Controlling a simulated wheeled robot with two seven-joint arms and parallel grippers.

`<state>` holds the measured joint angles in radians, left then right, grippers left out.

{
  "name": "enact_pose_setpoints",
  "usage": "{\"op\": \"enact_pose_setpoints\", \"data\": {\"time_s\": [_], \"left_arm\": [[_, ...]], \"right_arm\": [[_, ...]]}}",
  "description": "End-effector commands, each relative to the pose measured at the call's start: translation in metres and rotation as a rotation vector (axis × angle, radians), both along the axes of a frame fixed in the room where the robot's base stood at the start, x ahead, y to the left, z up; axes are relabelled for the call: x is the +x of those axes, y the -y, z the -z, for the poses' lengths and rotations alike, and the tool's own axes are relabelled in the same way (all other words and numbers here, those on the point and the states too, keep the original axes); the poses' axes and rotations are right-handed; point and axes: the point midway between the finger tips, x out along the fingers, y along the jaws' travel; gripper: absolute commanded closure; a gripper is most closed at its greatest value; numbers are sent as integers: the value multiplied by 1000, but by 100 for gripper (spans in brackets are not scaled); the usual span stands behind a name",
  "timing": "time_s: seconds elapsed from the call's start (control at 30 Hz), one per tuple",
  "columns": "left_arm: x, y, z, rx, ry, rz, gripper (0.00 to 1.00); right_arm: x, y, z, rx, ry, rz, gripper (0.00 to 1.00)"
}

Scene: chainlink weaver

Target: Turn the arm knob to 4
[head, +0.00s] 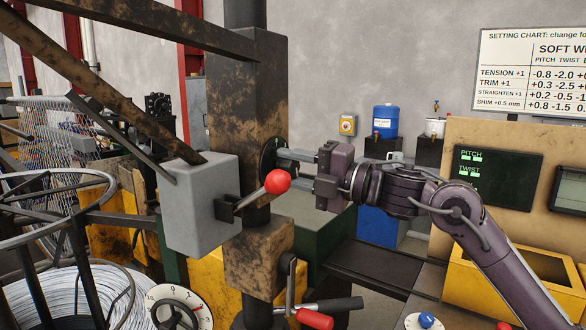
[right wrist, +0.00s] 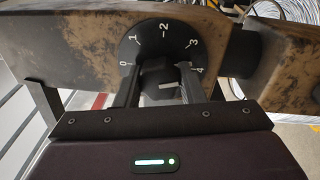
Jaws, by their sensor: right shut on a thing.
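The arm knob (right wrist: 157,72) is a dark grip in the middle of a black dial (right wrist: 150,46) marked 0 to 4. A short white mark shows on the knob, lying nearly flat and on its right half; I cannot tell exactly which number it points to. My right gripper (right wrist: 159,78) is shut on the knob, one finger near the 0 and the other near the 4. In the head view the dial (head: 268,158) shows edge-on on the rusty column, and my right gripper (head: 284,160) reaches it from the right. My left gripper is not in view.
A lever with a red ball (head: 277,181) sticks out close below the right gripper. A grey box (head: 203,207) is left of the column. A red-ended handle (head: 315,318) and a white dial (head: 179,308) are lower down. A panel with green readouts (head: 498,177) stands at right.

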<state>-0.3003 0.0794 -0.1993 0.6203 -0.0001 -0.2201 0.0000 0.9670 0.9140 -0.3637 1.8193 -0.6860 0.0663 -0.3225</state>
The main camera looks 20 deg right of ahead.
Motion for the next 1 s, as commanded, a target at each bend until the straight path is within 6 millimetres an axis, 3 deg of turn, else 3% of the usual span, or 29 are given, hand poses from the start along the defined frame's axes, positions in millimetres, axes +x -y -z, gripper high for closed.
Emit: {"op": "enact_pose_setpoints", "data": {"time_s": [0.4,1.0], "left_arm": [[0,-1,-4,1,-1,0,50],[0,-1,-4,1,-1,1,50]], "right_arm": [[0,1,-1,173,-168,2,87],[0,1,-1,211,-207,2,87]]}}
